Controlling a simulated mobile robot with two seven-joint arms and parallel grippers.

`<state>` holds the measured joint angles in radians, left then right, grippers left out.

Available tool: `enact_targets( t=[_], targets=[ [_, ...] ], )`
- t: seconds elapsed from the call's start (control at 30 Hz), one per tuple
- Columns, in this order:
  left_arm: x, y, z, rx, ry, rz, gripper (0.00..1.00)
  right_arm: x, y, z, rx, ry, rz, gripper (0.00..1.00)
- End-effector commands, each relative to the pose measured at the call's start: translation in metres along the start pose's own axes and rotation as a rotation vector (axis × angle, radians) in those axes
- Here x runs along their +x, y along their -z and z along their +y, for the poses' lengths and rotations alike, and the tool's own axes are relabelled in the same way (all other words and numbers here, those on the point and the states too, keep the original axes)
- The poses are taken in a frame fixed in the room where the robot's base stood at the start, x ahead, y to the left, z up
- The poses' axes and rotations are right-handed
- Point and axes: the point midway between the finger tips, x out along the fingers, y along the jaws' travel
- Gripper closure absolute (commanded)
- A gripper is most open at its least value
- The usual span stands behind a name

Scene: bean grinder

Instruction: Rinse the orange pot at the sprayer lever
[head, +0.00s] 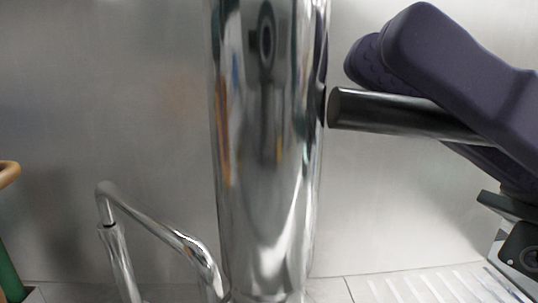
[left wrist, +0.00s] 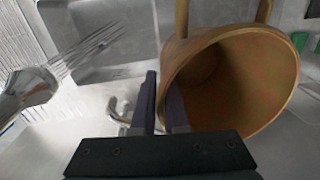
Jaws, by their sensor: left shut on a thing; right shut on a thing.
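The orange pot (left wrist: 285,85) is in the left wrist view, tilted with its open mouth toward the camera. My left gripper (left wrist: 160,88) is shut on the pot's wall at its left side; the exact contact is partly hidden. A chrome spray head (left wrist: 28,88) is at the left of that view, with thin streaks like water jets leaving it toward the upper right, left of the pot. In the head view, the black sprayer lever (head: 390,112) sticks out right of a chrome column (head: 265,150). My right gripper (head: 385,52) is shut on the lever, a finger on either side.
A bent chrome pipe (head: 155,228) stands left of the column. A ribbed drain surface (head: 430,288) lies at the lower right. A tan curved part (head: 8,173) and a green piece (head: 9,265) show at the left edge. A metal wall closes off the back.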

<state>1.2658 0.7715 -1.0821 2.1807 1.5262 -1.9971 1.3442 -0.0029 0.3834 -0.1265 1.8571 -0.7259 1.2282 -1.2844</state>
Motion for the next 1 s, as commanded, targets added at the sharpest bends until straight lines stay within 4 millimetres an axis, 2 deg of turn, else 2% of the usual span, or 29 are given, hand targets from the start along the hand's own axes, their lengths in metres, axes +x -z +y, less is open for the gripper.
enact_targets(
  t=[0.03,0.1,0.43,0.47,0.7,1.0],
  targets=[
    [0.012,0.0003,0.0009,0.0,0.0,0.002,1.0,-0.0031,0.0054,-0.0008,-0.001,-0.005,-0.016,1.0],
    [0.0152,0.0003,0.0011,0.0,0.0,0.002,1.0,-0.0023,0.0036,-0.0002,0.0,-0.009,-0.03,1.0],
    [0.0135,0.0003,0.001,0.0,0.0,0.001,1.0,-0.0006,0.0,0.0005,0.004,-0.009,-0.038,1.0],
    [0.0135,0.0003,0.001,0.0,0.0,0.001,1.0,-0.0005,-0.0001,0.0005,0.004,-0.009,-0.038,0.83],
    [0.0136,0.0003,0.001,0.0,0.0,0.001,1.0,-0.0007,0.0003,0.0002,0.004,-0.008,-0.037,0.56],
    [0.0153,0.0003,0.0012,0.0,0.0,0.001,1.0,-0.0027,0.0015,-0.0003,0.004,-0.007,-0.036,0.54]
  ],
)
